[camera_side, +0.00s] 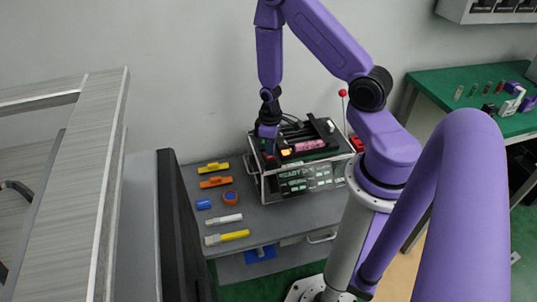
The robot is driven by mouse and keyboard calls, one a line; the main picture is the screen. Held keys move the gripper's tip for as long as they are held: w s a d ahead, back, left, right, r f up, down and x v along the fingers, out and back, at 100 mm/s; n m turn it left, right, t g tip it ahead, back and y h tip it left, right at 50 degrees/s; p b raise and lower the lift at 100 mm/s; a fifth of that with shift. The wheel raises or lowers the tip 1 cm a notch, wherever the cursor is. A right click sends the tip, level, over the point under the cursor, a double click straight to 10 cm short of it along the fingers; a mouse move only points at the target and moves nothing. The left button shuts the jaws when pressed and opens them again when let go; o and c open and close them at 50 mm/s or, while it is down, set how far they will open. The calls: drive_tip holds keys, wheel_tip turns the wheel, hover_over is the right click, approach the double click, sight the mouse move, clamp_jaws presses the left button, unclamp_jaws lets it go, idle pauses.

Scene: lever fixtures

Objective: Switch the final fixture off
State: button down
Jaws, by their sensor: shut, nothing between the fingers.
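A lever fixture unit (306,184) stands on the grey table, a metal-framed box with a dark top and a front panel with lit green-white text that seems to read "READY". Its top carries a small glowing orange patch (286,152), a pink-red strip and dark bars. A thin upright lever with a red ball (343,93) rises at its right side. I cannot tell which part is the final fixture, nor its switch state. My gripper (267,140) is at the left end of the unit's top, pointing down, shut and empty. Its fingertips are too small to make out, and contact is unclear.
On the grey table (270,222), left of the unit, lie several yellow, orange, blue and white tools. A red object (357,143) is at the unit's right. A green bench (470,85) with small items stands at the right. A dark panel (180,230) borders the table's left.

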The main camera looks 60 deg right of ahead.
sight(270, 157)
drive_tip(key=shift+f, duration=1)
idle(0.7)
drive_tip(key=shift+r, duration=3.5)
